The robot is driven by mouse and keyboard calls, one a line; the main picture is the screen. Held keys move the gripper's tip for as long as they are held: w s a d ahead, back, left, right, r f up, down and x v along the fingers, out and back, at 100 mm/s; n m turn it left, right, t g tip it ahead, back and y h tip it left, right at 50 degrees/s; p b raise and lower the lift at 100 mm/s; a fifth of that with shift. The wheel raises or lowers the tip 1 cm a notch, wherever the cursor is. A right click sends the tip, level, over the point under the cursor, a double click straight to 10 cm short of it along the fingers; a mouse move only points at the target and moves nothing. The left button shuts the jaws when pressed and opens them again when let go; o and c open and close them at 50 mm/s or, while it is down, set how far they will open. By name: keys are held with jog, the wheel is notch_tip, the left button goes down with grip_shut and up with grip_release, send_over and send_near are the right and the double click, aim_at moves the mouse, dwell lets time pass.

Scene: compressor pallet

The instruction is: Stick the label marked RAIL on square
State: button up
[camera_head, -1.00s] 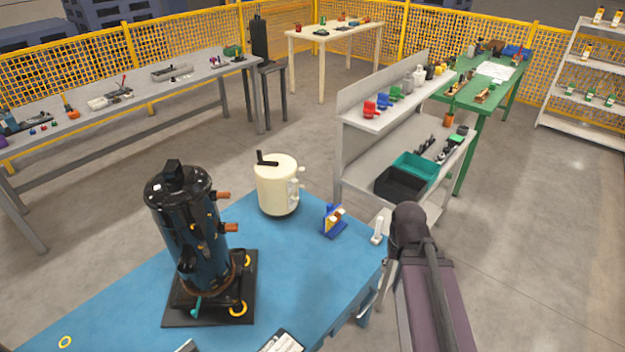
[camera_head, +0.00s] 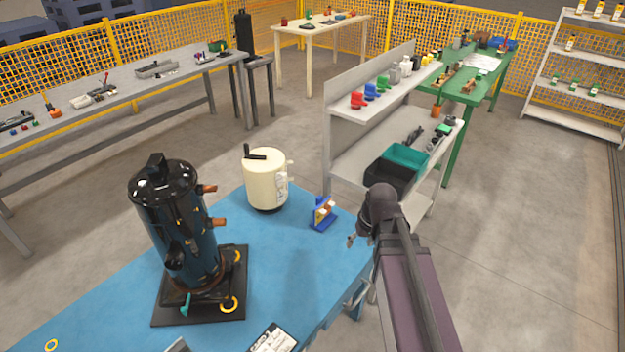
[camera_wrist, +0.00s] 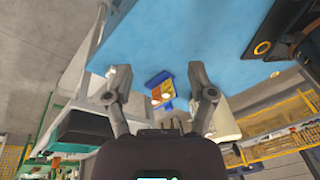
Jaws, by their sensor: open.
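A small blue stand (camera_head: 322,215) with orange and pale pieces on it is on the blue table (camera_head: 285,270), near its far right corner. It also shows in the wrist view (camera_wrist: 160,88), between my fingers but beyond them. My gripper (camera_head: 352,240) is open and empty, to the right of the stand and apart from it. In the wrist view my gripper (camera_wrist: 162,76) has its two fingers spread wide. No RAIL marking can be read, and I cannot tell which surface is the square.
A dark compressor (camera_head: 178,225) stands on a black base (camera_head: 205,312) at the table's left. A card with dark print (camera_head: 272,338) lies at the front edge. A grey shelf unit (camera_head: 345,135) rises behind my arm.

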jog(key=w+a+f+n+t+y+b, duration=0.1)
jog(key=w+a+n+t+y+b, duration=0.1)
jog(key=w+a, duration=0.35)
jog(key=w+a+f+n+t+y+b, duration=0.1)
jog(key=w+a+n+y+b, duration=0.2)
jog(key=w, duration=0.6)
jog(key=n+t+y+b, duration=0.3)
jog(key=t+y+b, duration=0.1)
send_near(283, 173)
jog(key=v, duration=0.5)
jog(key=shift+s+a, duration=0.15)
jog(key=shift+a, duration=0.05)
jog(key=shift+a, duration=0.1)
jog(key=b+x, duration=0.4)
jog(key=x, duration=0.7)
jog(key=shift+w+a+f+b, duration=0.1)
jog(key=shift+w+f+b, duration=0.15)
jog(key=shift+w+b, duration=0.15)
jog(key=shift+x, duration=0.9)
jog(key=shift+r, duration=0.1)
grip_shut()
